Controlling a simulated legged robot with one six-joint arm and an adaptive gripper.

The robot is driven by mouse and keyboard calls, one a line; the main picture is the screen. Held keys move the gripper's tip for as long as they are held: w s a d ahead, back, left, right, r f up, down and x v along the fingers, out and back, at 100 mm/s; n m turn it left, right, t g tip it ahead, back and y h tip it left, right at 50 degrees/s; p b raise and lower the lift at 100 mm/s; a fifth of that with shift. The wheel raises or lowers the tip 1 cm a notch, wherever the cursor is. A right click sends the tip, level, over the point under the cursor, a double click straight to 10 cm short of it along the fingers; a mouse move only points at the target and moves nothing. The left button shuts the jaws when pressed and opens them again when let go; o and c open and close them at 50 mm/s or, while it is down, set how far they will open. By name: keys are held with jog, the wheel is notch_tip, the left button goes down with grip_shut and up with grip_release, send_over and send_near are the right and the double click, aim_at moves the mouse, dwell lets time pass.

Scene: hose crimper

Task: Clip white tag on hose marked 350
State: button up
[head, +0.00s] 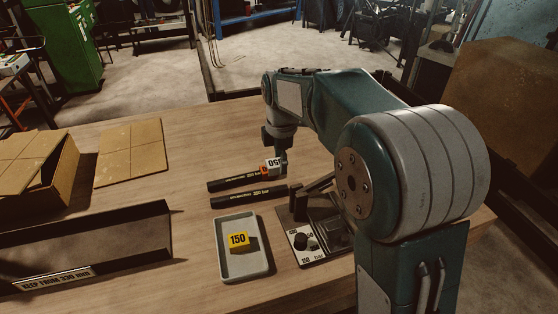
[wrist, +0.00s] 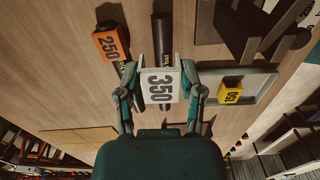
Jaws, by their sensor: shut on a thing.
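My gripper (head: 281,158) is shut on the white tag (head: 274,162), printed 350. In the wrist view the white tag (wrist: 160,88) sits between my two fingertips, in line over a black hose (wrist: 162,38) that passes beneath it. In the head view this nearer hose (head: 245,197) lies on the table, and the tag appears raised above it; its small print is hard to read. The farther hose (head: 235,182) lies alongside, with an orange tag (wrist: 111,43) printed 250 on it. Contact between white tag and hose cannot be told.
A grey tray (head: 229,272) holds a yellow tag (head: 238,239) printed 150. A dark crimper device (head: 318,228) stands right of it. A long dark bin (head: 95,240) and cardboard boxes (head: 40,165) are at left. The wooden table (head: 190,220) is clear between bin and tray.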

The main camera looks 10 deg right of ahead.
aim_at(282, 187)
jog(key=shift+d+f, duration=0.45)
jog(key=shift+f, duration=0.3)
jog(key=shift+a+f, duration=0.1)
jog(key=shift+f, duration=0.65)
jog(key=shift+a+f, duration=0.25)
jog(key=shift+f, duration=0.3)
jog(key=shift+a+f, duration=0.25)
jog(key=shift+f, duration=0.3)
jog(key=shift+d+f, duration=0.4)
jog(key=shift+f, duration=0.45)
jog(key=shift+a, duration=0.25)
jog(key=shift+s+d, duration=0.1)
jog(key=shift+d, duration=0.15)
jog(key=shift+a+f, duration=0.1)
jog(key=shift+f, duration=0.4)
